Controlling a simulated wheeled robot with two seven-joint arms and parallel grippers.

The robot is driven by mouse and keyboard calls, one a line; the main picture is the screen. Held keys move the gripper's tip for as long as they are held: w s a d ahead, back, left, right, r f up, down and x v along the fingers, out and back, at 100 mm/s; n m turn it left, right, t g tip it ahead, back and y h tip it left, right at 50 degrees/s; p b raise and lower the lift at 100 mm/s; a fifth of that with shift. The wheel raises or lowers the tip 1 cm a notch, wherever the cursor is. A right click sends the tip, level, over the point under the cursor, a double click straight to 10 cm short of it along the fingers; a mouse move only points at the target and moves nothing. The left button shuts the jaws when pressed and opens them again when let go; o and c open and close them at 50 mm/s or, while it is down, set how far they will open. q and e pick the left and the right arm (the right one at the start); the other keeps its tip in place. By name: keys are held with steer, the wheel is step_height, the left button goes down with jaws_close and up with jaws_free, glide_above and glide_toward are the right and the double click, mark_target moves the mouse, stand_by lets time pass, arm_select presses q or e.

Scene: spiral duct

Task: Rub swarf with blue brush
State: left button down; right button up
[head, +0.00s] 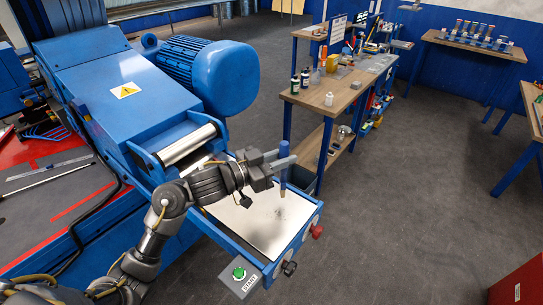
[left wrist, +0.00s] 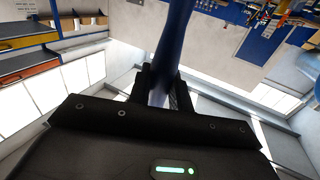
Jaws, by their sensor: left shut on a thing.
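My left gripper (head: 283,163) is shut on the blue brush (head: 284,180) and holds it roughly upright over the tray of the blue machine. In the left wrist view the brush (left wrist: 168,45) runs as a dark blue shaft between the fingers. The swarf (head: 280,212) looks like a small dark patch on the pale metal tray (head: 262,236), just below the brush's lower end. I cannot tell whether the brush touches it. My right gripper is not in view.
The blue machine (head: 125,85) with rollers (head: 187,144) stands at the left. A start button box (head: 240,277) and knobs (head: 290,268) sit at the tray's front. A wooden workbench (head: 325,92) with bottles and tools stands behind.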

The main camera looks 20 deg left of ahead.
mark_target(283, 142)
arm_select(q)
steer(key=shift+w+r+p, duration=0.2)
steer(key=shift+r+p, duration=0.4)
steer(key=shift+r, duration=0.3)
steer(key=shift+w+r+b, duration=0.1)
steer(key=shift+r+b, duration=0.15)
steer(key=shift+b, duration=0.05)
steer(key=shift+r, duration=0.7)
steer(key=shift+a, duration=0.1)
